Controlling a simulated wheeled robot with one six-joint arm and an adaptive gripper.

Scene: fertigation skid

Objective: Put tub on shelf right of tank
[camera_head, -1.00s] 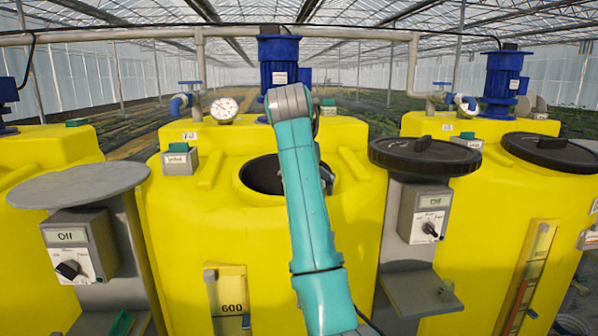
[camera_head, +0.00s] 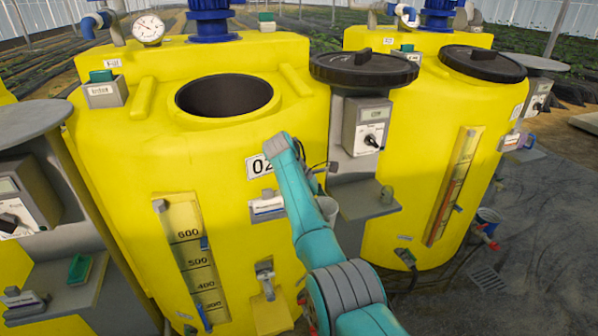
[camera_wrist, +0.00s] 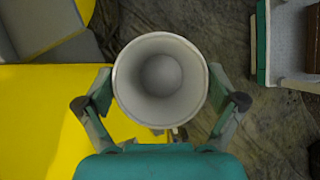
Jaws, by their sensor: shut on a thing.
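The tub (camera_wrist: 160,78) is a pale, round, open cup. In the wrist view my gripper (camera_wrist: 160,105) is shut around it, with a finger on each side, and I look down into it; it appears empty. In the head view the tub (camera_head: 328,208) shows partly behind my arm, in front of the yellow tank (camera_head: 225,140) marked 02. The small grey shelf (camera_head: 368,204) right of that tank sits on a grey post. The tub is just left of this shelf, apparently apart from it. My fingers are hidden in the head view.
Above the shelf are a control box (camera_head: 368,128) and a black lid (camera_head: 364,68) on the post top. A second yellow tank (camera_head: 440,130) stands to the right. A left shelf (camera_head: 75,295) holds a green tray (camera_head: 80,269).

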